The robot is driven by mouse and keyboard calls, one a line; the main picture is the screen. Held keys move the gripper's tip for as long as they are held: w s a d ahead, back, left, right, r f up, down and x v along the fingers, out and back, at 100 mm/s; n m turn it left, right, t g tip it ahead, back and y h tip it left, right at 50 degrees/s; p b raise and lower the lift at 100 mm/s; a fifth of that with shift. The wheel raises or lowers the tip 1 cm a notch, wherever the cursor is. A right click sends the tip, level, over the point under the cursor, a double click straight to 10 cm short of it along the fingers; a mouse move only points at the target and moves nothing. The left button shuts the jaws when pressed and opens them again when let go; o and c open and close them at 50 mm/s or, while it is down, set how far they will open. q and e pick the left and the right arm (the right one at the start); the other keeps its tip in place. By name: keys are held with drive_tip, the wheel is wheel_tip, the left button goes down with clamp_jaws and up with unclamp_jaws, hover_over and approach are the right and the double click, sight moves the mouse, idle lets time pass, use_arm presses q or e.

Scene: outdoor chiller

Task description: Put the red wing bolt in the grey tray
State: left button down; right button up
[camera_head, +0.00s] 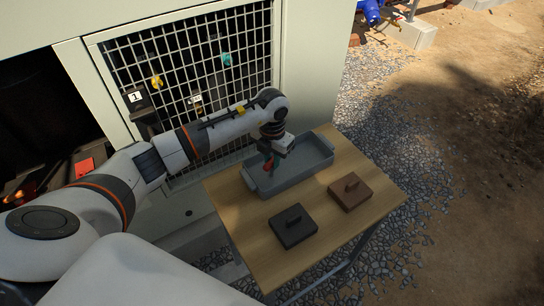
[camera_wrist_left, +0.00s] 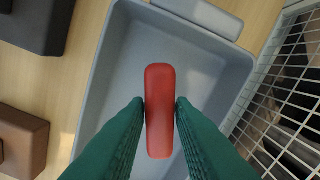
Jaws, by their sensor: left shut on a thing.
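The red wing bolt (camera_wrist_left: 160,110) is held between the green fingers of my left gripper (camera_wrist_left: 160,104), which is shut on it. In the head view, a bit of the red wing bolt (camera_head: 268,165) shows at the tip of my left gripper (camera_head: 271,167). The grey tray (camera_head: 264,193) stands on the wooden table, and the bolt is over its near left part. In the left wrist view, the tray (camera_wrist_left: 100,75) lies below the bolt, and its visible floor is empty. My right gripper is not in view.
The wooden table (camera_head: 240,222) also carries a black lidded block (camera_head: 292,226) and a brown one (camera_head: 350,191), both in front of the tray. The chiller's wire grille (camera_head: 235,60) stands close behind the tray. Gravel (camera_head: 385,130) surrounds the table.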

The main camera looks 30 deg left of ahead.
sight(272, 160)
use_arm(q)
drive_tip(key=c, duration=1.7)
unclamp_jaws()
drive_tip(key=shift+f, duration=0.2)
drive_tip(key=o, duration=0.5)
drive_tip(key=shift+r, duration=0.1)
drive_tip(key=shift+c, duration=0.2)
drive_tip(key=shift+r, duration=0.25)
wheel_tip(272, 160, up, 12)
drive_tip(key=b, duration=0.2)
drive_tip(key=shift+f, duration=0.15)
